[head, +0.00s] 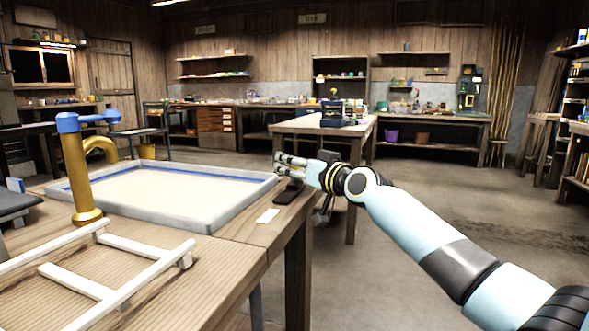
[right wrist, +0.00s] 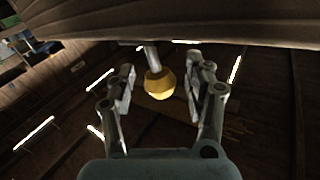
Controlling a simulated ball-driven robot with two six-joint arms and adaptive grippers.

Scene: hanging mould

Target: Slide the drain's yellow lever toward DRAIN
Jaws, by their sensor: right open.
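The yellow lever knob (right wrist: 159,84) shows in the right wrist view on a short grey stem below a wooden edge. My right gripper (right wrist: 160,88) is open, with one finger on each side of the knob in the picture; I cannot tell whether either finger touches it. In the head view my right gripper (head: 284,165) is at the right corner of the tray, by the table edge. The lever cannot be made out there, and no DRAIN marking is readable. My left gripper is out of view.
A shallow grey-rimmed tray (head: 232,210) with a pale filling lies on the wooden table. A blue-topped yellow post (head: 77,170) and a white frame (head: 120,290) are at left. A small dark block (head: 288,193) and white card (head: 267,215) lie near the table edge.

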